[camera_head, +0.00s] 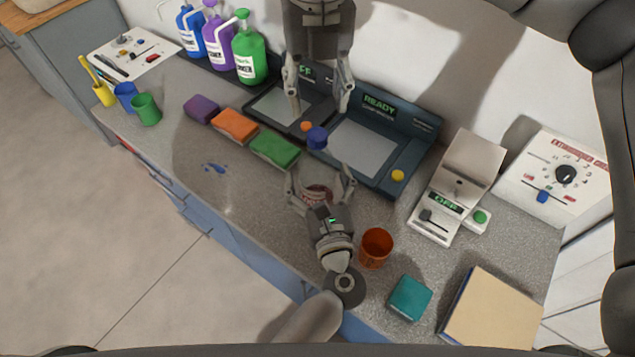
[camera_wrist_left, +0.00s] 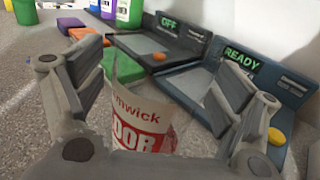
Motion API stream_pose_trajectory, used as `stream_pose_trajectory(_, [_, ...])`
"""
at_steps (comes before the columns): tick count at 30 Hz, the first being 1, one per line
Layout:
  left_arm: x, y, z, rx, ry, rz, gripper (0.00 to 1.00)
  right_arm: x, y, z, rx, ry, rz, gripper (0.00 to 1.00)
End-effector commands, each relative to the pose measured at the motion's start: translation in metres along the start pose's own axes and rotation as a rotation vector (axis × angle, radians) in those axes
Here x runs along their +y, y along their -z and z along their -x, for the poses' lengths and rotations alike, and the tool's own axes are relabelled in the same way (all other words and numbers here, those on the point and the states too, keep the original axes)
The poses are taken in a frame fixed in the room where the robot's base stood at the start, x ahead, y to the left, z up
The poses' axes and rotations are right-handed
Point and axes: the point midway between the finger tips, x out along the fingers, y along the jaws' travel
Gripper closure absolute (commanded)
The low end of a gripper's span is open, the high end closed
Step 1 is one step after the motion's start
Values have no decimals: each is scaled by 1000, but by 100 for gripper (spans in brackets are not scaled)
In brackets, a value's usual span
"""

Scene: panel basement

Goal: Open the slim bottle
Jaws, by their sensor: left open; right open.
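The slim bottle is white with red label lettering. It stands in the left wrist view (camera_wrist_left: 143,122), between the fingers of my left gripper (camera_wrist_left: 155,75), with a gap visible at the right. In the head view only a small red and white part of the bottle (camera_head: 318,193) shows; my left gripper (camera_head: 320,180) hides the rest. A round blue cap (camera_head: 317,138) appears just above it; I cannot tell for certain that it is on the bottle. My right gripper (camera_head: 318,104) reaches in from the top, open and empty, its fingertips above the cap in the picture.
Two dark panels, one reading READY (camera_head: 380,103), stand behind. Purple, orange and green sponges (camera_head: 274,149) lie left. An orange cup (camera_head: 376,247), a teal block (camera_head: 409,298) and a white device (camera_head: 458,185) stand right. The counter left of the bottle is mostly clear.

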Motion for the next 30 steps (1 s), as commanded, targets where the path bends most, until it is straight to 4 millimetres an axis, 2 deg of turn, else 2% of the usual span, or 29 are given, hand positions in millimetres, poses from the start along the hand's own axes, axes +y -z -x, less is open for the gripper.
stream_pose_trajectory(9, [0, 0, -3, 0, 0, 0, 11, 0, 0, 0, 0, 0, 0, 52])
stream_pose_trajectory(10, [0, 0, -3, 0, 0, 0, 14, 0, 0, 0, 0, 0, 0, 52])
stream_pose_trajectory(30, [0, 0, -3, 0, 1, 0, 100, 0, 0, 0, 0, 0, -21, 52])
